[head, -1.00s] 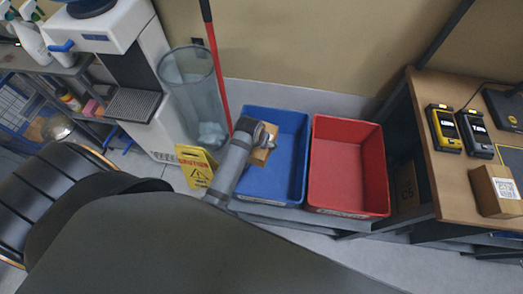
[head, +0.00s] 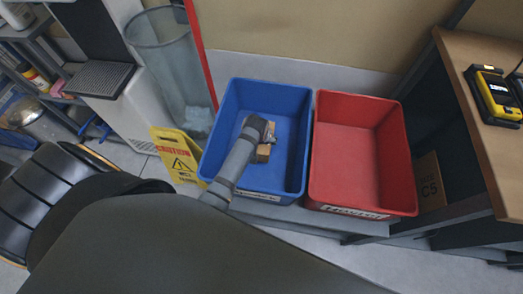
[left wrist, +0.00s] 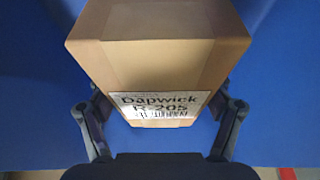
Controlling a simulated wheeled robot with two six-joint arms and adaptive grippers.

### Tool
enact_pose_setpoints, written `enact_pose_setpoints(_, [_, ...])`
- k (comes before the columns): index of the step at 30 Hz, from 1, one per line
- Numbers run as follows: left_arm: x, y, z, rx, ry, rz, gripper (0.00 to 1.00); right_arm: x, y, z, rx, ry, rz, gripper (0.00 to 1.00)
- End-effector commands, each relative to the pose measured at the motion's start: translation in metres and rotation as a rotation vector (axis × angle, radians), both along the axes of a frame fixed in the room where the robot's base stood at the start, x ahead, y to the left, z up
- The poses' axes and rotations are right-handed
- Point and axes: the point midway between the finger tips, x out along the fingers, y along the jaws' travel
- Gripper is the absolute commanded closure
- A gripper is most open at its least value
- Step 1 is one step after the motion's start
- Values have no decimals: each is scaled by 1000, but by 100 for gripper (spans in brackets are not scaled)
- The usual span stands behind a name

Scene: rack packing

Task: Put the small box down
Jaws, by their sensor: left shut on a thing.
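The small box (left wrist: 155,55) is brown cardboard with a white label reading "Dapwick R-205" in the left wrist view. My left gripper (left wrist: 160,115) is shut on it, one finger on each side. In the head view the small box (head: 264,152) shows partly beside my left gripper (head: 268,138), within the outline of the blue bin (head: 291,88). Blue bin surface fills the background of the left wrist view. I cannot tell whether the box touches the bin's floor. My right gripper is not in view.
An empty red bin (head: 358,150) stands right of the blue bin. A yellow caution sign (head: 176,155) stands close on the left, with a clear waste bin (head: 172,70) behind it. A wooden table (head: 478,110) with a yellow device (head: 494,95) is at the right.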

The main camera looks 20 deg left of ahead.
Motion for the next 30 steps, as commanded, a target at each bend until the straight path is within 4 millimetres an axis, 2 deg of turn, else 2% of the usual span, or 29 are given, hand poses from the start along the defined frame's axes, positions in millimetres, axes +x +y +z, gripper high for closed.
enact_pose_setpoints(1, [0, 0, -12, 0, 0, -1, 62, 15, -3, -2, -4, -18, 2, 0])
enact_pose_setpoints(2, [1, 0, -15, 1, -2, -1, 62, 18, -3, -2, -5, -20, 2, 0])
enact_pose_setpoints(9, [1, 0, -25, 0, -3, -1, 62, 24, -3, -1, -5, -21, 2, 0])
enact_pose_setpoints(16, [1, 0, -60, 0, -2, 0, 62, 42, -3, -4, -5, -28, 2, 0])
enact_pose_setpoints(26, [1, 0, -62, 0, -2, 0, 62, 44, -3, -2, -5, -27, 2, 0])
enact_pose_setpoints(27, [0, 0, -62, -1, -1, 0, 16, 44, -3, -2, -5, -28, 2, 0])
enact_pose_setpoints(30, [0, 0, -62, -1, -1, 0, 3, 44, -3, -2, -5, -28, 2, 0])
